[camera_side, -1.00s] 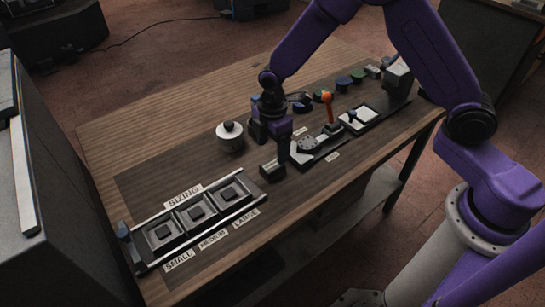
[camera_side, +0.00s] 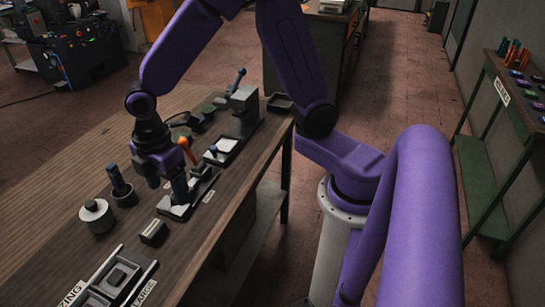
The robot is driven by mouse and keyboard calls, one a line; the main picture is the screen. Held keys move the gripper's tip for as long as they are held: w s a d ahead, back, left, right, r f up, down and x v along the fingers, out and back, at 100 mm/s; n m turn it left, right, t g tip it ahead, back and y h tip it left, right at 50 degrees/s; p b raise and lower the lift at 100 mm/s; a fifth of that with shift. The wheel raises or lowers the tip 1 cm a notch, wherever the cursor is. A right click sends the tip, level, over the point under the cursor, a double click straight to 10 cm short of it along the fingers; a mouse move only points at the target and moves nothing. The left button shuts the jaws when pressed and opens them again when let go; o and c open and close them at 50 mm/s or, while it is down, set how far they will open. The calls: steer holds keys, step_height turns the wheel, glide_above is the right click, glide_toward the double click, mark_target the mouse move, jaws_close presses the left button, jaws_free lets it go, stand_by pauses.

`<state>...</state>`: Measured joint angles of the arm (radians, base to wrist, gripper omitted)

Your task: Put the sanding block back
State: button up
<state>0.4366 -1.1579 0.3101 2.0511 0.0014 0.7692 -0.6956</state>
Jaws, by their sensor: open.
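A small dark block with a pale top (camera_side: 153,232), which looks like the sanding block, rests on the bench near its front edge. It stands apart from my gripper, below and left of it in the picture. My gripper (camera_side: 167,187) is open and points down, with nothing visible between its fingers. One finger hangs in front of the pale plate of a dark fixture (camera_side: 174,211). I cannot tell whether it touches that plate.
A pale lidded pot (camera_side: 97,216) and a cup with a blue-handled tool (camera_side: 122,190) stand left of my gripper. The sizing tray (camera_side: 115,279) is at the near end. A press (camera_side: 240,106) and a dark tray (camera_side: 280,103) stand at the far end.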

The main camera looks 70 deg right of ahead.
steer(key=s+d+r+m, duration=0.1)
steer(key=s+d, duration=0.4)
steer(key=s, duration=0.5)
steer(key=s+d+r+m, duration=0.2)
steer(key=s+d+r, duration=0.2)
steer(key=s, duration=0.6)
steer(key=shift+d+r+m, duration=0.15)
steer(key=shift+d+m, duration=0.15)
steer(key=shift+d, duration=0.45)
steer(key=shift+c, duration=0.3)
